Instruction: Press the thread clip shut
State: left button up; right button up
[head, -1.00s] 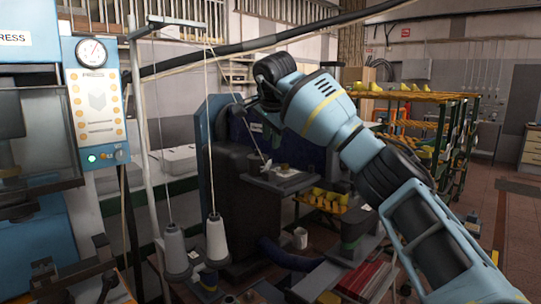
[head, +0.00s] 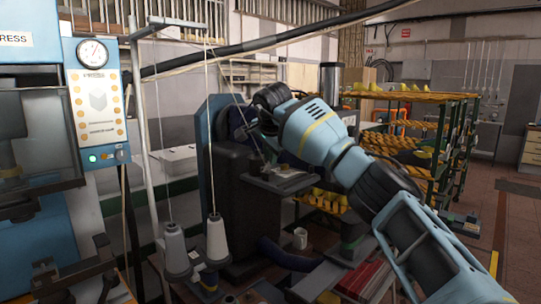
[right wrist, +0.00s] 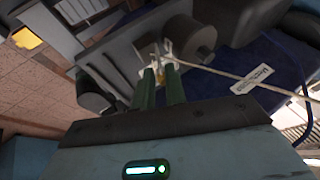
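The thread clip (right wrist: 154,56) shows in the right wrist view as a small pale piece by a dark round part of the machine. A pale thread (right wrist: 225,75) runs from near it to the right. My right gripper (right wrist: 159,68) has its two green fingers a small gap apart. Their tips are at the clip and hide part of it; I cannot tell whether they touch it. In the head view my right gripper (head: 261,149) is small and dark at the machine head, and the clip is too small to make out. My left gripper is not in view.
Two thread cones (head: 216,240) stand on a rack left of the dark machine (head: 235,195). A thread slants down toward my right gripper. A blue press (head: 97,110) stands at the left. Shelves with yellow lasts (head: 440,150) stand behind my right arm.

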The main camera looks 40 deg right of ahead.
grip_shut()
